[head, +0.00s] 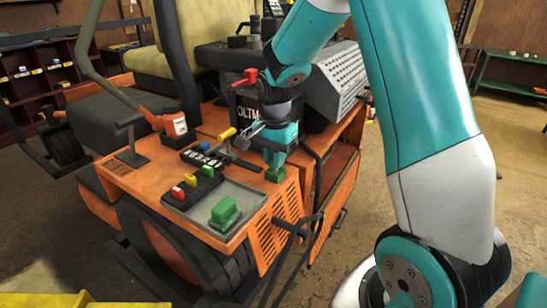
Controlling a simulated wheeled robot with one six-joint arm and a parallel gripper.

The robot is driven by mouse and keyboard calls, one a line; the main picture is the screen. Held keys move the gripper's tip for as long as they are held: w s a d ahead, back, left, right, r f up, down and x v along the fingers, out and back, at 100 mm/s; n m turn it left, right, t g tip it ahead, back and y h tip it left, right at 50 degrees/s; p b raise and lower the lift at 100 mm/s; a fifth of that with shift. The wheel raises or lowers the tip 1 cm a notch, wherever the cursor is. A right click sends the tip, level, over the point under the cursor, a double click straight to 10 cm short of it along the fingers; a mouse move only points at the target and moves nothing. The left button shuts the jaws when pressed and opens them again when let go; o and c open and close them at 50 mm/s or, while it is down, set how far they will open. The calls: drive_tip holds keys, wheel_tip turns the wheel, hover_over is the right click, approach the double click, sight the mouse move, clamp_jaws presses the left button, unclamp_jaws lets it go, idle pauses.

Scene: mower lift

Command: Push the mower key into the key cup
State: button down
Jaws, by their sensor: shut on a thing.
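My gripper (276,160) points down over the right edge of the orange mower deck (135,185), in front of a black box with white lettering. Its fingers are shut on a small green piece, which I take to be the mower key (275,175). The piece is at or just above the deck; I cannot tell whether it touches. I cannot make out a key cup; the fingers and the green piece cover the spot beneath them.
A grey tray (190,214) with a green block (225,211) lies at the deck's front. Beside it is a black panel with red, yellow and green knobs (190,180). A yellow-handled lever (226,133) stands left of my gripper. The black lettered box (250,107) is close behind.

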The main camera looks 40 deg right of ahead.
drive_tip(key=shift+f+b, duration=0.3)
drive_tip(key=shift+f, duration=0.25)
drive_tip(key=c, duration=1)
unclamp_jaws()
drive_tip(key=shift+r, duration=0.6)
wheel_tip(320, 180, up, 16)
drive_tip(key=shift+r+b, duration=0.15)
drive_tip(key=shift+b, duration=0.9)
